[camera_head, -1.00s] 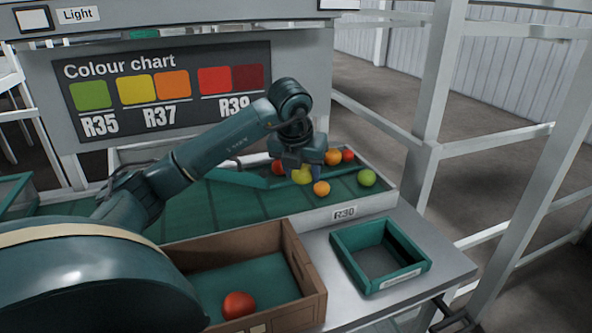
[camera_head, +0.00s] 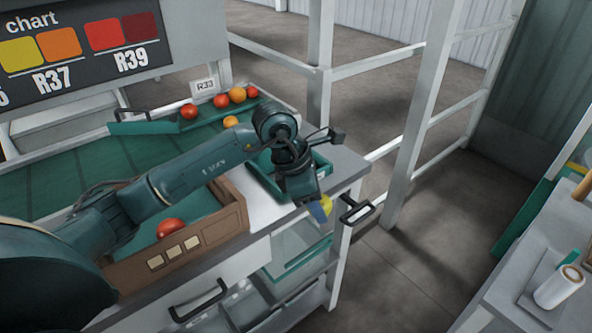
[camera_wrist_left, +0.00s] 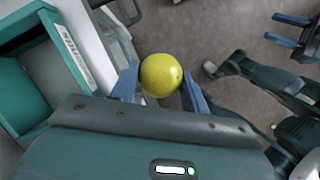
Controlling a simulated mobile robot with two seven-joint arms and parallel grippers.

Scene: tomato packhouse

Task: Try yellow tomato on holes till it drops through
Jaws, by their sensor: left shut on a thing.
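The yellow tomato (camera_head: 326,205) is held in my left gripper (camera_head: 318,208), beyond the right end of the bench and above the floor. In the left wrist view the round yellow tomato (camera_wrist_left: 161,74) sits between the two blue fingers of my left gripper (camera_wrist_left: 160,88), which are shut on it. My right gripper (camera_wrist_left: 286,29) shows at the top right of that view, its blue fingers apart and nothing between them. I can make out no holes in either view.
A green-rimmed tray (camera_head: 262,183) stands on the bench beside my left arm. Red and orange tomatoes (camera_head: 237,94) lie at the green sorting bed's far end. Another bench (camera_head: 510,290) stands right, with open floor between.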

